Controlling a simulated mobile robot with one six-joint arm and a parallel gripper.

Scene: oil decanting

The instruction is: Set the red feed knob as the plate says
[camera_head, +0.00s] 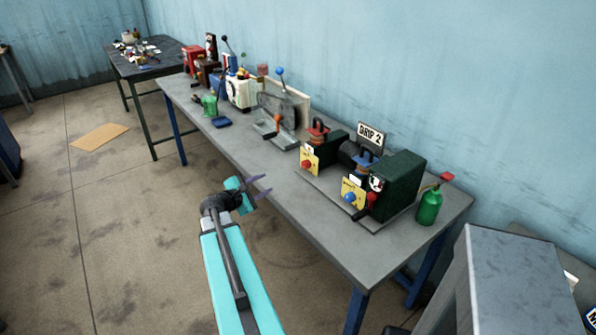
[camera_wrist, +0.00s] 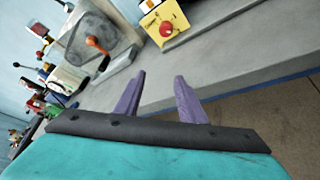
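The red feed knob (camera_head: 307,165) sits on the yellow face of the left green machine; it also shows in the wrist view (camera_wrist: 167,28) at the top. The plate (camera_head: 370,135) reads what looks like "DRIP 2" and stands behind the two machines. A blue knob (camera_head: 350,197) is on the yellow face of the right green machine. My gripper (camera_head: 263,187) is off the table's front edge, left of and apart from the red knob. Its purple fingers (camera_wrist: 158,82) are spread with nothing between them. The knob's exact setting is too small to read.
The grey table (camera_head: 330,225) runs along the wall. An orange-handled crank (camera_head: 277,122) stands left of the machines. A green oil can (camera_head: 430,207) stands at the right end. A grey cabinet (camera_head: 520,280) is at the lower right. The table's front strip is clear.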

